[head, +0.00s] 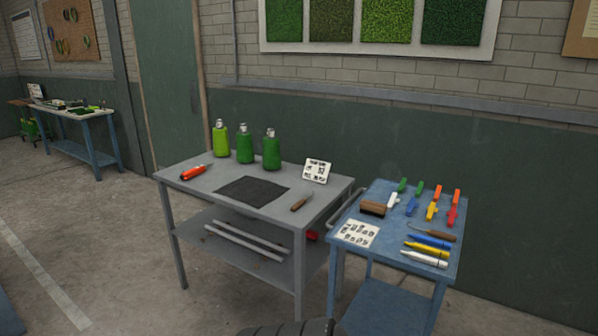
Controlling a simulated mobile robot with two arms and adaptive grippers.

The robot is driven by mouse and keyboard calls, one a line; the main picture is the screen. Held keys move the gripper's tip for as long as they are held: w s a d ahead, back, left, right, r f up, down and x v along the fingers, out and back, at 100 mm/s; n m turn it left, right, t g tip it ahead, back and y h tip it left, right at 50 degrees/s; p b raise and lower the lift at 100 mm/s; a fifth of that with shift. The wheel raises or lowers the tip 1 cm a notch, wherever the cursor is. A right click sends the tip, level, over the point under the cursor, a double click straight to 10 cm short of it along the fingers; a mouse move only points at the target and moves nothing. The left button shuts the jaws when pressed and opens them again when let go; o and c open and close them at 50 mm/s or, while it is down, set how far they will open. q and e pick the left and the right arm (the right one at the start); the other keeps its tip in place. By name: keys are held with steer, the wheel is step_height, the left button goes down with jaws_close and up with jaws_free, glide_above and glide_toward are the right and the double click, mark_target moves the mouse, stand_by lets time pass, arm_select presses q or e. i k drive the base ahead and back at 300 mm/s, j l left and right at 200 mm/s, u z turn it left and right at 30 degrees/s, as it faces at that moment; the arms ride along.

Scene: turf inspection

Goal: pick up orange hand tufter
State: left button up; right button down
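An orange tool (194,172) with a dark tip, which looks like the hand tufter, lies on the left part of the grey table (200,198). Its dark end points to the front left, near the table's left edge. Nothing touches it and nothing covers it. Neither of my grippers shows in the head view.
Three green bottles (245,145) stand behind the tool. A black mat (252,190), a wooden-handled tool (301,203) and a sign card (317,171) share the table. A blue cart (385,252) with brush, clips and markers stands at right. The floor (110,235) at front left is clear.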

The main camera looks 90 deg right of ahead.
mark_target(193, 172)
steer(key=z, duration=2.95)
steer(key=i+j, duration=0.2)
steer(key=j, duration=0.3)
steer(key=i+j+z, duration=0.1)
steer(key=j, duration=0.4)
steer(key=i+j+z, duration=0.1)
steer(key=i+j, duration=0.15)
steer(key=j, duration=0.25)
steer(key=i+j, duration=0.2)
steer(key=j, duration=0.3)
steer(key=i+j+z, duration=0.1)
steer(key=j, duration=0.4)
steer(key=i+j, duration=0.2)
steer(key=j, duration=0.35)
steer(key=i+j+z, duration=0.1)
steer(key=j, duration=0.45)
steer(key=i+j, duration=0.15)
steer(key=j, duration=0.35)
steer(key=z, duration=0.05)
